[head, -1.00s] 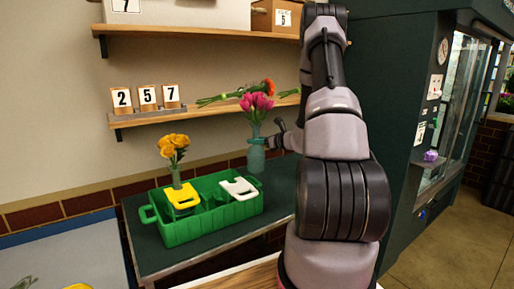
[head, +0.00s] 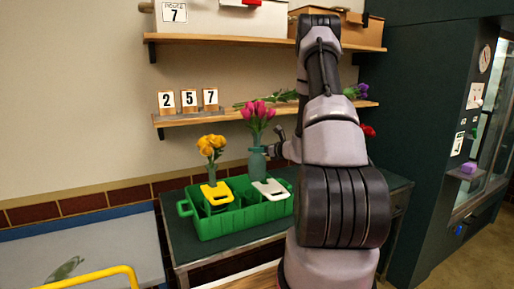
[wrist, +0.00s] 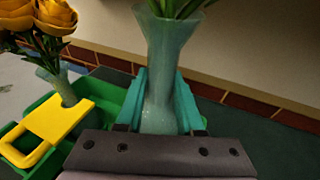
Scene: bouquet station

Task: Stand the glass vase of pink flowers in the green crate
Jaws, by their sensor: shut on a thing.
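The glass vase (head: 257,163) of pink flowers (head: 259,112) is upright in my gripper (head: 273,148), above or just behind the crate's back edge. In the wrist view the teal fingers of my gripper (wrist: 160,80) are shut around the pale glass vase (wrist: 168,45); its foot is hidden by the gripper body. The green crate (head: 240,222) stands on the dark table. It holds a vase of yellow flowers (head: 212,145) at its left. A yellow tag (head: 217,194) and a white tag (head: 272,188) sit on the crate. I cannot tell whether the held vase touches the crate.
A wall shelf (head: 225,115) with number cards (head: 189,98) and loose flowers runs behind the pink flowers. A higher shelf (head: 225,39) carries boxes. The dark table (head: 184,245) has bare room left of the crate. A glass-fronted cabinet (head: 480,125) stands right.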

